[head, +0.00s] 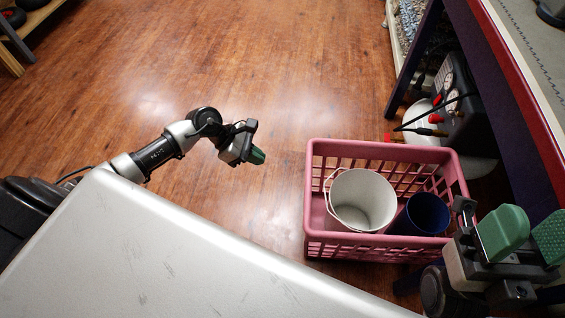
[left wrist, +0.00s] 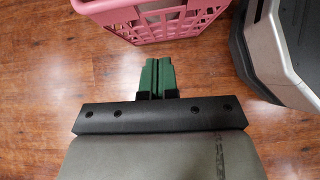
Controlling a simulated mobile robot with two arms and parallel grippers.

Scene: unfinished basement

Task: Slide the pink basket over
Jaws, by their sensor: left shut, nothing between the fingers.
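The pink basket (head: 345,246) stands on the wooden floor at the right of the head view. It holds a white bucket (head: 362,198) with a handle and a dark blue container (head: 424,214). My left gripper (head: 257,156) is shut and empty, to the left of the basket and apart from it. In the left wrist view its green fingertips (left wrist: 157,76) are together, just short of the basket wall (left wrist: 165,22). My right gripper (head: 527,236) is open at the lower right, beside the basket's right end. It hides part of that corner; whether it touches the basket I cannot tell.
A workbench (head: 515,75) with a red edge runs along the right. A dark machine with a gauge (head: 458,95) and hoses stands beneath it, behind the basket. The floor (head: 240,70) left of and beyond the basket is clear. A shelf (head: 15,45) is at the far left.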

